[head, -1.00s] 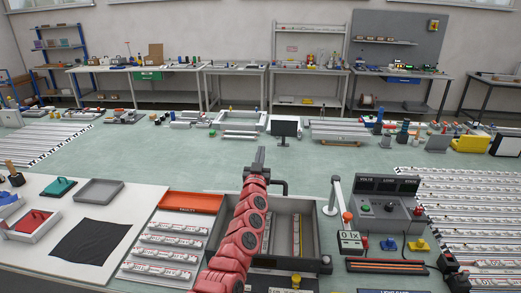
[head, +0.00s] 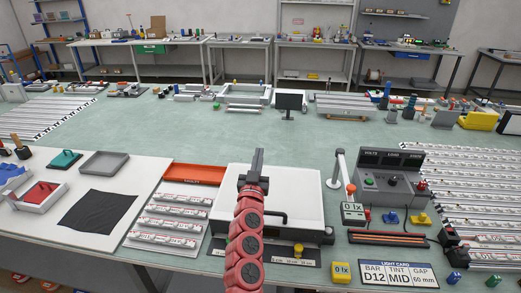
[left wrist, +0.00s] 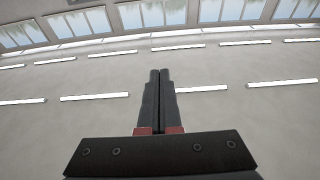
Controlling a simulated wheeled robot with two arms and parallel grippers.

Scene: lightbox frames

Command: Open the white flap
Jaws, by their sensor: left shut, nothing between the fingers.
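The white flap (head: 300,195) lies as a flat white panel over the box in the middle of the bench in the head view. A black handle (head: 277,216) shows near its middle front, just right of my red left arm. My left gripper (head: 258,160) points up and away over the flap's far edge, its fingers together and empty. My arm hides part of the flap's left side. In the left wrist view the closed fingers (left wrist: 160,75) show against ceiling and lights; no flap is visible there. My right gripper is not in view.
A lamp post (head: 338,168) and a control console (head: 390,180) stand right of the box. A slotted rack (head: 165,222) and orange tray (head: 199,173) are on the left. A light card (head: 397,273) lies in front. Open green bench (head: 200,135) lies behind.

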